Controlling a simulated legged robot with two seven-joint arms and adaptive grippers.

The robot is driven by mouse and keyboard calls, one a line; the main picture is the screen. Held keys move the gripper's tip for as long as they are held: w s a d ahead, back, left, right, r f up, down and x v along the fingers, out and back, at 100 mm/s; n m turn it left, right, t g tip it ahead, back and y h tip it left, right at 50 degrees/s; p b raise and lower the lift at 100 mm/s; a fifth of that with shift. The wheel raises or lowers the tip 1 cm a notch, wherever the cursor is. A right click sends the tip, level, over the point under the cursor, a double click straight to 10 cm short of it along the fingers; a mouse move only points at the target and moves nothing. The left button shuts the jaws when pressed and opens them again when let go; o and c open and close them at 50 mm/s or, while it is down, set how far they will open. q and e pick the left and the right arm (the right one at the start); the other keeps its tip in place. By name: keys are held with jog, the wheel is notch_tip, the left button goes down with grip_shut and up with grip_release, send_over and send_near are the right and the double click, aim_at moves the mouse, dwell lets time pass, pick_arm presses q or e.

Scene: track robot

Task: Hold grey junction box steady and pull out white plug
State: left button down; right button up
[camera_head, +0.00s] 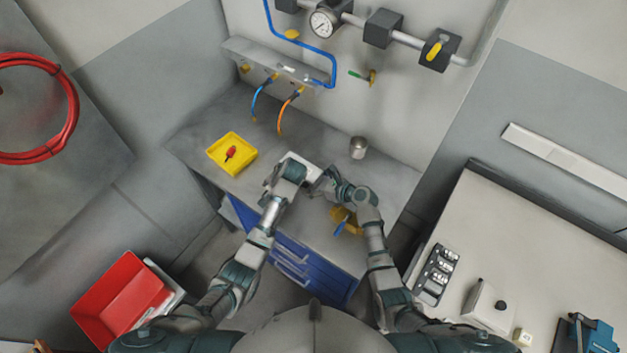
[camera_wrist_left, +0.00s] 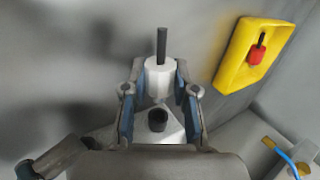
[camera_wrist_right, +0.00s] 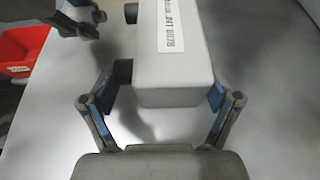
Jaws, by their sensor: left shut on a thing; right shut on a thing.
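The grey junction box (camera_wrist_right: 172,55) is a pale block with a printed label, between the fingers of my right gripper (camera_wrist_right: 163,88), which is shut on it. A black round fitting shows on its left side. The left wrist view shows a pale face of the box (camera_wrist_left: 175,128) with a black fitting. The white plug (camera_wrist_left: 159,80), with a dark stem, sits between the blue pads of my left gripper (camera_wrist_left: 160,92), which is shut on it. I cannot tell whether the plug is still seated in the box.
The grey bench carries a yellow tray (camera_head: 223,163) with a red item, left of my grippers, and a metal cup (camera_head: 358,147) behind them. A yellow and blue item lies by my right forearm. Blue and orange hoses hang at the back wall. The bench's back left is clear.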

pick_arm(q)
jog(key=shift+r, duration=4)
pick_arm(e)
jog(key=o, duration=1)
jog(key=shift+o, duration=0.2)
pick_arm(q)
jog(key=shift+d, duration=0.1)
pick_arm(e)
jog(key=v, duration=1.2)
pick_arm(q)
jog(key=shift+f, duration=0.1)
